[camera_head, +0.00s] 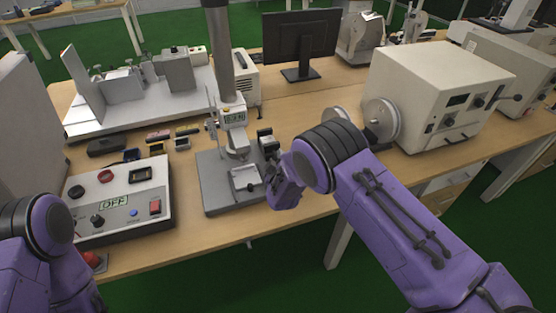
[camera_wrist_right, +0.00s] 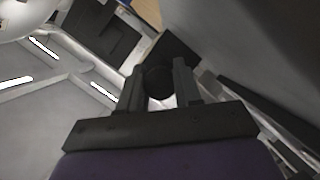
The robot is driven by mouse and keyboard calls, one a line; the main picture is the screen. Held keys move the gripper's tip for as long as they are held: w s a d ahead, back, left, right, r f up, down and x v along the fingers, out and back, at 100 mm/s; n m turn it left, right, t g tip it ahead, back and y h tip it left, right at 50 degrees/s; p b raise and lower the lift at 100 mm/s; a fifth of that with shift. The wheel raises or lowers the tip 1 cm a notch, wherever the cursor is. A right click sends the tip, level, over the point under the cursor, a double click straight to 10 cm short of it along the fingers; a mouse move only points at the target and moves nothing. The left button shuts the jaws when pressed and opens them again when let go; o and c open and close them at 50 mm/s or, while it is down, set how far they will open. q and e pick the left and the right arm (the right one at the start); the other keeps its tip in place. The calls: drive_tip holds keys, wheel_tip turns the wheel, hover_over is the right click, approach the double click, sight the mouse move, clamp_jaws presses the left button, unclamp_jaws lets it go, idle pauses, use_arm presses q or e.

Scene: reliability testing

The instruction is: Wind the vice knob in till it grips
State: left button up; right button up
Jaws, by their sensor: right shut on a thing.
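A small light-grey vice (camera_head: 245,178) sits on the flat grey base (camera_head: 215,192) of a test stand, in the middle of the head view. My right gripper (camera_head: 268,158) is at the right side of the stand, close beside the vice. In the right wrist view, the two dark fingers of my right gripper (camera_wrist_right: 160,84) are shut on a round black knob (camera_wrist_right: 159,80). In the head view the knob is hidden by my gripper and wrist. The vice jaws are too small to tell how far apart they are. My left arm shows at the lower left, but its gripper is out of view.
The stand's column (camera_head: 218,50) rises behind the vice, with a digital gauge (camera_head: 234,117). A control box (camera_head: 120,205) reading OFF stands to the left. A large beige machine (camera_head: 440,90) stands to the right. Bare table (camera_head: 310,95) lies behind.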

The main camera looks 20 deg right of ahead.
drive_tip(key=m+y+b, duration=0.1)
drive_tip(key=m+y, duration=0.1)
drive_tip(key=m, duration=0.1)
drive_tip(key=shift+m+g, duration=0.3)
drive_tip(key=m+y+b, duration=0.2)
drive_tip(key=m, duration=0.1)
drive_tip(key=shift+d+f, duration=0.1)
drive_tip(key=shift+f, duration=0.1)
drive_tip(key=m+y+b, duration=0.2)
drive_tip(key=m+b, duration=0.1)
drive_tip(key=b, duration=0.1)
drive_tip(key=shift+f+m+y, duration=0.1)
drive_tip(key=shift+m+y, duration=0.2)
drive_tip(key=shift+m, duration=0.1)
drive_tip(key=m+y+b, duration=0.1)
drive_tip(key=m+b, duration=0.1)
drive_tip(key=b, duration=0.1)
drive_tip(key=shift+m, duration=0.3)
drive_tip(key=shift+r+m+t+y+b, duration=0.25)
drive_tip(key=shift+m+t+y+b, duration=0.15)
drive_tip(key=shift+m+b, duration=0.15)
drive_tip(key=o, duration=1)
